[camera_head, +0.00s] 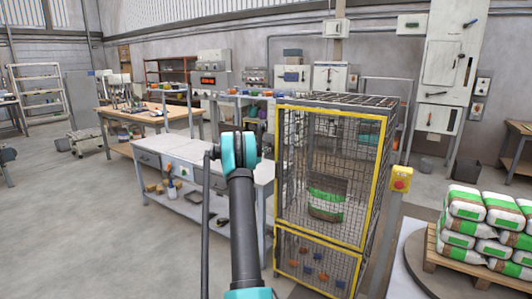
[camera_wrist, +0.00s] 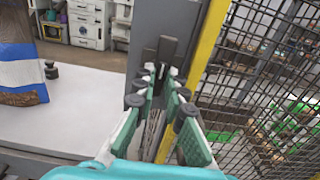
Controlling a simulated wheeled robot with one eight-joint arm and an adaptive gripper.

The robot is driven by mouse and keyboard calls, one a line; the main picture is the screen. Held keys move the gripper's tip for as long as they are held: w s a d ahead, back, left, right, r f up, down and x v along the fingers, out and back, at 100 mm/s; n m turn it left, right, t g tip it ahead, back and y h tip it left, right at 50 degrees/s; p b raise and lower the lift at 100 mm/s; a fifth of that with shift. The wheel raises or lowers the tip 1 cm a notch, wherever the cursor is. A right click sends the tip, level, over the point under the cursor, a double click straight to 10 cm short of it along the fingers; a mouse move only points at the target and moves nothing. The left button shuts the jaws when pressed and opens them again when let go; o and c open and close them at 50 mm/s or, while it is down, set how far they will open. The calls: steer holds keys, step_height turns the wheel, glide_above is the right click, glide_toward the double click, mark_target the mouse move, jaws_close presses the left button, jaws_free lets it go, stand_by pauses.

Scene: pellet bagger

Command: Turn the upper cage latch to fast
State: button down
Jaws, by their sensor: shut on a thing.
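In the wrist view a dark latch handle (camera_wrist: 167,47) stands at the grey post beside the cage door's yellow frame (camera_wrist: 208,42). My gripper (camera_wrist: 161,80) has its green-padded fingers around the handle's near part, shut on it. The fingers hide part of the handle, and I cannot tell its exact angle. In the head view the mesh cage (camera_head: 330,175) has yellow-framed upper and lower doors. A green and white bag (camera_head: 326,203) is inside. My arm rises in front of the cage's left side; my gripper and the latch cannot be made out there.
A workbench (camera_head: 205,172) stands left of the cage. A yellow box with a red button (camera_head: 401,179) is right of it, near a pallet of stacked bags (camera_head: 480,222). In the wrist view a blue and white bag (camera_wrist: 18,72) stands on a pale surface. The left floor is open.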

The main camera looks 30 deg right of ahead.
steer(key=shift+m, duration=0.4)
steer(key=m, duration=1.6)
steer(key=shift+s+f+m, duration=0.3)
steer(key=shift+m, duration=0.4)
steer(key=c, duration=1.6)
jaws_free()
